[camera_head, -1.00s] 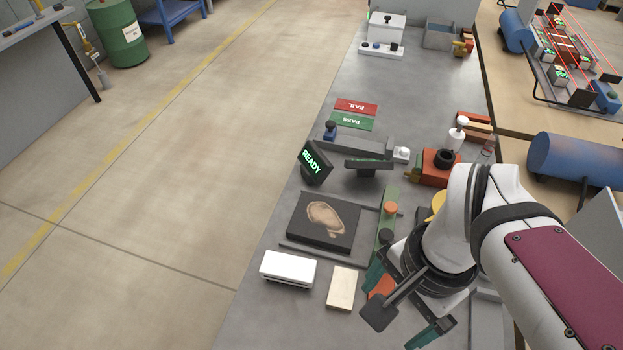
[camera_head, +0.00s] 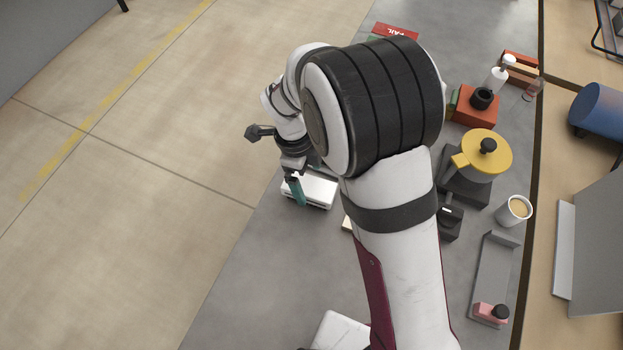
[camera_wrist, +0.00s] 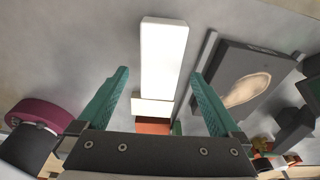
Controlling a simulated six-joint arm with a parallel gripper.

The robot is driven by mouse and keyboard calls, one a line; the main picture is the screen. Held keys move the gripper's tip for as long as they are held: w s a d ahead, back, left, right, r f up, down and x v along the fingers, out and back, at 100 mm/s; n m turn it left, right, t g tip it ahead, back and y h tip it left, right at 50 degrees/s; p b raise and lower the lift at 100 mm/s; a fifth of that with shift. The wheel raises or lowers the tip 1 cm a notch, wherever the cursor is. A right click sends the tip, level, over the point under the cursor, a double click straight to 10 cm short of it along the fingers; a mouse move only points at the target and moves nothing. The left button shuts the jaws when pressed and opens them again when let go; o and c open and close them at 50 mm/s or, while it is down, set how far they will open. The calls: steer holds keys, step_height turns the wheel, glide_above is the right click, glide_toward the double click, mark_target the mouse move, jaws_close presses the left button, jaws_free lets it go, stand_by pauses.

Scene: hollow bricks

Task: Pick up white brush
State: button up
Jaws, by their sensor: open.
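The white brush (camera_head: 318,194) is a long white block with a dark underside, lying on the grey bench near its left edge. In the wrist view the brush (camera_wrist: 165,52) runs lengthwise ahead of my gripper (camera_wrist: 159,73). Its near part shows in the gap between the two teal fingers, which stand wide apart with nothing gripped. In the head view my gripper (camera_head: 304,181) is over the brush, and one teal finger overlaps its left part. I cannot tell how far the fingers are above the bench. My arm hides much of the bench.
A cream block (camera_wrist: 152,107) and an orange-red piece (camera_wrist: 153,127) lie in line with the brush. A dark plate with a tan oval shape (camera_wrist: 238,75) is to the right. A yellow-lidded pot (camera_head: 487,154) and a cup (camera_head: 514,210) stand right of my arm.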

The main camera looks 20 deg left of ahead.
mark_target(309, 186)
step_height(309, 186, down, 4)
steer(key=shift+d+r, duration=0.1)
steer(key=shift+d, duration=0.05)
steer(key=c, duration=1.5)
step_height(309, 186, up, 5)
steer(key=shift+w+f, duration=0.1)
steer(key=shift+f, duration=0.1)
steer(key=d+r, duration=0.2)
steer(key=d, duration=0.1)
steer(key=w+d+r, duration=0.1)
steer(key=d+r, duration=0.1)
steer(key=d, duration=0.2)
steer(key=w+d+r, duration=0.1)
steer(key=d+r, duration=0.1)
steer(key=d, duration=0.2)
steer(key=shift+d+r, duration=0.25)
steer(key=shift+r, duration=0.05)
